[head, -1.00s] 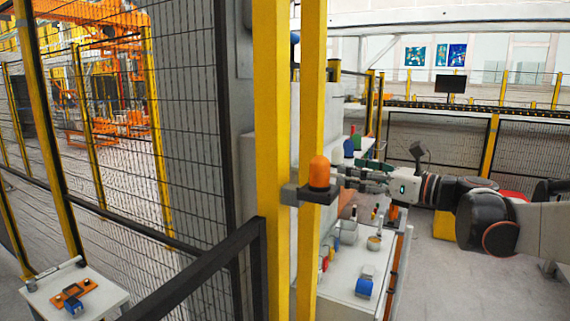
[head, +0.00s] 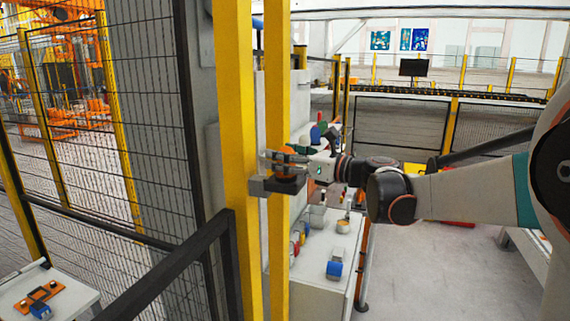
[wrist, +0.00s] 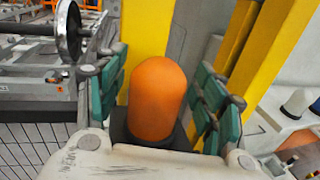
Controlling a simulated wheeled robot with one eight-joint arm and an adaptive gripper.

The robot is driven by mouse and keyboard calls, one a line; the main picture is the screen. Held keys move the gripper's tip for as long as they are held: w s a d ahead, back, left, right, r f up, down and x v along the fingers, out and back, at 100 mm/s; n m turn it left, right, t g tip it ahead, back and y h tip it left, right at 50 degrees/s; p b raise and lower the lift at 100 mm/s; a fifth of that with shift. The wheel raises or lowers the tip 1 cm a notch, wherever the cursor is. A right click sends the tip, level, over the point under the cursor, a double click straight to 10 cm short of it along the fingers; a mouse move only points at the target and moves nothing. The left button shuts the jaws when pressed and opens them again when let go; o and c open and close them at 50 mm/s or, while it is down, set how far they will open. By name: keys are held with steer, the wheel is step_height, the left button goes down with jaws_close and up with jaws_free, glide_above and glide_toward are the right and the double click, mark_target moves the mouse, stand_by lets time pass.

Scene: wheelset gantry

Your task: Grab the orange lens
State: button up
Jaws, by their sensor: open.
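The orange lens (wrist: 157,98) is a dome standing upright on a dark base (wrist: 125,126) in the wrist view. My gripper (wrist: 165,92) is open, with one green-padded finger on each side of the lens. A gap shows between the lens and the right finger; the left finger looks close, and I cannot tell if it touches. In the head view my gripper (head: 284,164) reaches from the right to the bracket on the yellow post, and its fingers hide most of the lens there.
The yellow posts (head: 236,150) stand right behind and beside the lens. A white bench (head: 322,262) with several small items is below my gripper. A dark rail (head: 170,270) runs at the front left. Open floor lies to the right.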

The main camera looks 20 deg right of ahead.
steer(key=c, duration=1.2)
